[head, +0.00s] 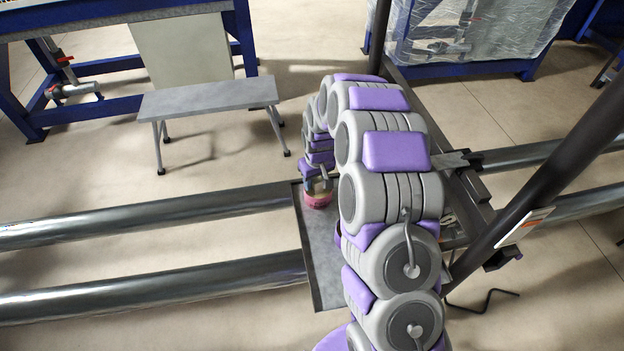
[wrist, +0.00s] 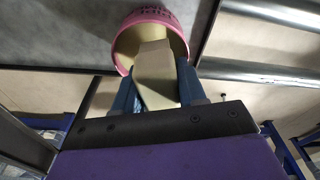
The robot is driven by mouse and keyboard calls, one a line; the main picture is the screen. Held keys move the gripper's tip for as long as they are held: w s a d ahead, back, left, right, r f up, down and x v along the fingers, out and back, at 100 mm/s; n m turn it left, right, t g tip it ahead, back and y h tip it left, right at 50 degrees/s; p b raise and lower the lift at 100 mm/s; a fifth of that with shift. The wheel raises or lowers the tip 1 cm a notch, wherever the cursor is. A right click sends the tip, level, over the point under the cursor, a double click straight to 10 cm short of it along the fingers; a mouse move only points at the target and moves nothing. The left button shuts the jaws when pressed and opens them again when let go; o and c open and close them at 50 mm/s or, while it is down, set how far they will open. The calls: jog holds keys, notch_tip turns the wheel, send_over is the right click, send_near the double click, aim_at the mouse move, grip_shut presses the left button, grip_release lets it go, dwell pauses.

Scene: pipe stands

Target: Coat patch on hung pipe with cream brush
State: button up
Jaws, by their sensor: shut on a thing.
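My gripper (head: 318,182) is above the pink pot (head: 317,200), which stands on a grey tray. In the wrist view, my blue fingers (wrist: 157,92) are shut on the cream brush (wrist: 154,75). The far end of the brush overlaps the mouth of the pink pot (wrist: 122,42), which has a pale inside; I cannot tell whether it touches the bottom. Long grey metal pipes (head: 150,290) run left and right of the tray in the head view. I see no patch on them; my arm hides part of the middle.
The grey tray (head: 325,262) lies between the pipe ends. Dark slanted posts (head: 545,190) stand at the right. A low grey bench (head: 208,98) and blue-framed tables (head: 105,75) are behind. Beige floor is open at the left and around the bench.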

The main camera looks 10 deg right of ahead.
jog(key=shift+d+f, duration=0.2)
jog(key=shift+a, duration=0.15)
jog(key=o, duration=1)
jog(key=shift+a, duration=0.35)
jog(key=shift+d, duration=0.25)
jog(key=shift+c, duration=0.4)
jog(key=shift+d, duration=0.1)
jog(key=shift+c, duration=1.3)
jog(key=shift+a, duration=0.2)
jog(key=shift+r, duration=0.25)
jog(key=shift+c, duration=0.5)
